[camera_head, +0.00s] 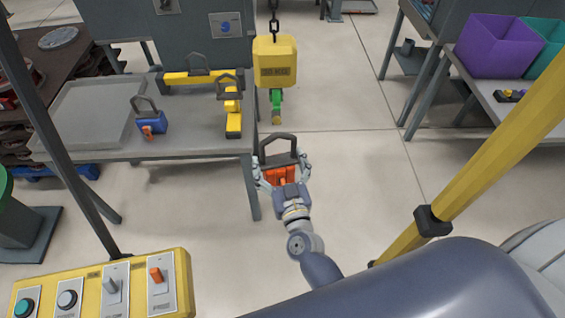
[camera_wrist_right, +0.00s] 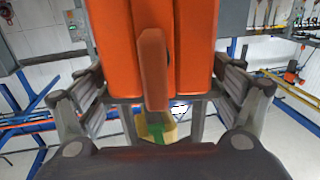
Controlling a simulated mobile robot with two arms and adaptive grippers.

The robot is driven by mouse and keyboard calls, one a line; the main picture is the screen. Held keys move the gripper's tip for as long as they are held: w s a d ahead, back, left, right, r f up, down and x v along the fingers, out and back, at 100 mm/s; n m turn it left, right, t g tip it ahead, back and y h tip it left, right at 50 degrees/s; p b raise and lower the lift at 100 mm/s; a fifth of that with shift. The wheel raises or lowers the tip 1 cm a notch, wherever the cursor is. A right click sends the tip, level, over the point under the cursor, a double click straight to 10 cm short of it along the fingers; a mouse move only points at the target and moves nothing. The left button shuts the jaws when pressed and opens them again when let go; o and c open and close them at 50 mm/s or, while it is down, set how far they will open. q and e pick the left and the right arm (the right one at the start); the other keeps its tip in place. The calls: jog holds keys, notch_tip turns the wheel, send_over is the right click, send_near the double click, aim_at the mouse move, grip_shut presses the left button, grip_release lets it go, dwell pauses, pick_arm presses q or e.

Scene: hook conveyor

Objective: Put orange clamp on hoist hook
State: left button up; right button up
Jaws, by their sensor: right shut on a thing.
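The orange clamp (camera_head: 281,174) has a dark loop handle on top and is held upright between the fingers of my right gripper (camera_head: 283,174). In the right wrist view the orange clamp (camera_wrist_right: 160,50) fills the upper middle, between the gripper fingers (camera_wrist_right: 160,98). The yellow hoist block (camera_head: 275,62) hangs from a dark chain, with its green hoist hook (camera_head: 276,104) below. In the head view the clamp is below the hook and apart from it. In the wrist view a green and yellow part shows behind the clamp, partly hidden. My left gripper is not in view.
A grey table (camera_head: 190,145) at left bears a grey tray (camera_head: 92,112), a blue clamp (camera_head: 152,122) and yellow parts with dark handles (camera_head: 232,105). A yellow control panel (camera_head: 105,283) is at lower left. A purple bin (camera_head: 497,45) stands at right. Floor around the hook is clear.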

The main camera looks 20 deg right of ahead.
jog(key=shift+w+d+r, duration=0.1)
jog(key=shift+w+d, duration=0.05)
jog(key=shift+w, duration=0.35)
jog(key=shift+w+d+r, duration=0.1)
jog(key=shift+w, duration=0.35)
jog(key=w+d+b, duration=0.1)
jog(key=w+d, duration=0.2)
jog(key=w, duration=0.7)
jog(key=shift+f, duration=0.3)
dwell(0.4)
jog(key=shift+w, duration=0.2)
dwell(0.6)
jog(key=shift+f+b, duration=1.8)
jog(key=shift+f, duration=0.45)
jog(key=shift+f, duration=0.15)
jog(key=o, duration=1.9)
jog(key=shift+s, duration=0.1)
jog(key=shift+o, duration=0.2)
jog(key=shift+f, duration=0.1)
